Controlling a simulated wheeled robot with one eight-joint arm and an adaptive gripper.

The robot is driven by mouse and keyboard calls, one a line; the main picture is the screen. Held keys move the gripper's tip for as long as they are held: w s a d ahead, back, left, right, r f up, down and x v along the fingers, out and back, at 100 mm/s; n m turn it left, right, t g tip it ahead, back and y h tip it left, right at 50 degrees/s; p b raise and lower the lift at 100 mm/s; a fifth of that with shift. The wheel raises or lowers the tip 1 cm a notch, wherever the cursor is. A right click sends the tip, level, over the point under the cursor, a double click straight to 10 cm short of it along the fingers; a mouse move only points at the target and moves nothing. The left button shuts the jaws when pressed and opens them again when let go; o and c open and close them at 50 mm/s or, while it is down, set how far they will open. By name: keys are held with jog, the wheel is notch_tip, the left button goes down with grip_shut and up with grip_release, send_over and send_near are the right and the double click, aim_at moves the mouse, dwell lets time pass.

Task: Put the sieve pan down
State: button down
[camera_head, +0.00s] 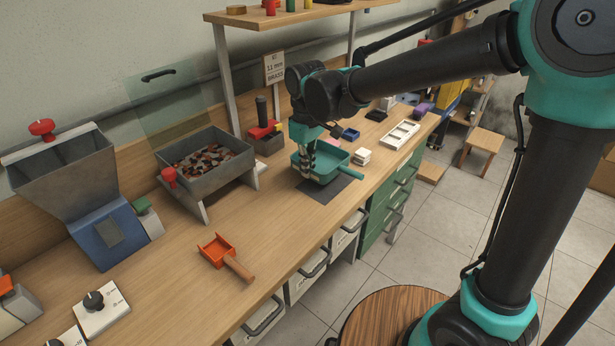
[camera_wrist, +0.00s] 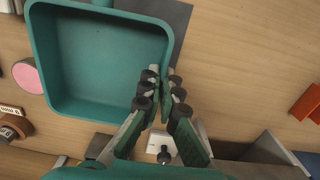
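My gripper (camera_head: 308,172) points down at the pan's near side. In the wrist view the fingertips of my gripper (camera_wrist: 161,78) are close together on the pan's wall, one each side of it.
A grey bin of mixed pieces (camera_head: 208,160) stands left of the pan, with an orange scoop (camera_head: 216,249) in front. A small white block (camera_head: 361,156), a blue box (camera_head: 350,134) and a white tray (camera_head: 399,134) lie right of it. The bench's front middle is clear.

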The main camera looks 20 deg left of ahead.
jog(key=shift+f, duration=1.65)
jog(key=c, duration=1.7)
grip_release()
jog(key=shift+f, duration=0.1)
notch_tip(320, 180, up, 12)
jog(key=shift+s+r, duration=0.1)
jog(key=shift+r, duration=0.05)
